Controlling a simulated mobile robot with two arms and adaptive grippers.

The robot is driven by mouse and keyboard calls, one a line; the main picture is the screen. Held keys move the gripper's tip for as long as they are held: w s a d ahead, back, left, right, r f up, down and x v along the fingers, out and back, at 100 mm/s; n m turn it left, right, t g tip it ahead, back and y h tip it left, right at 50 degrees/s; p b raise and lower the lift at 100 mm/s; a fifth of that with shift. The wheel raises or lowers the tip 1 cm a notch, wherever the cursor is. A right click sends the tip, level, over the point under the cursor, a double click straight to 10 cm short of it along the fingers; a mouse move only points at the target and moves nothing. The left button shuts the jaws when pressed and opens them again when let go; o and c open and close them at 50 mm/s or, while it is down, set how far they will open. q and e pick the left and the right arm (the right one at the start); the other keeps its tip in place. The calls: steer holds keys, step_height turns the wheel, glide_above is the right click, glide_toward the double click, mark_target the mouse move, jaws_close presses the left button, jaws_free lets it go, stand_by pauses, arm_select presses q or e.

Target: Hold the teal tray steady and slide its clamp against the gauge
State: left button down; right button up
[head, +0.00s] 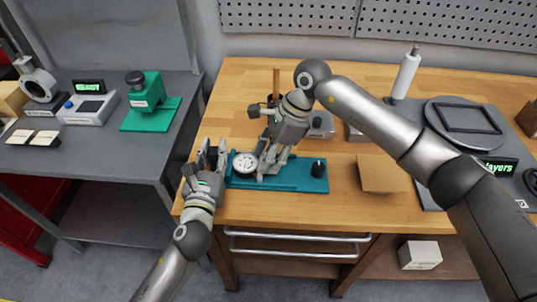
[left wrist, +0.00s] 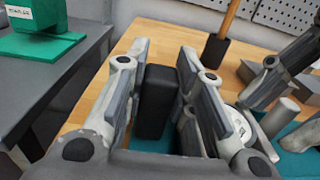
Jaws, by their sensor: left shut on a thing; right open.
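The teal tray (head: 295,181) lies on the wooden bench near its front left edge. A round white-faced gauge (head: 245,163) sits on its left part; it shows partly behind a finger in the left wrist view (left wrist: 230,118). My left gripper (head: 210,155) is at the tray's left end, shut on an upright black block (left wrist: 155,101). My right gripper (head: 268,168) is open and points down over the tray, just right of the gauge. The clamp is not clearly visible; the right gripper covers that area. A black knob (head: 318,168) stands at the tray's right end.
A brown pad (head: 383,174) lies right of the tray. Grey blocks and an upright wooden-handled tool (head: 276,84) are behind it. A round turntable (head: 465,117) and white bottle (head: 407,73) stand at the right. A grey side table (head: 80,155) is at the left.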

arm_select(q)
steer(key=shift+f, duration=0.15)
arm_select(e)
steer(key=v, duration=1.2)
arm_select(q)
steer(key=c, duration=1.1)
jaws_free()
steer(key=shift+c, duration=0.2)
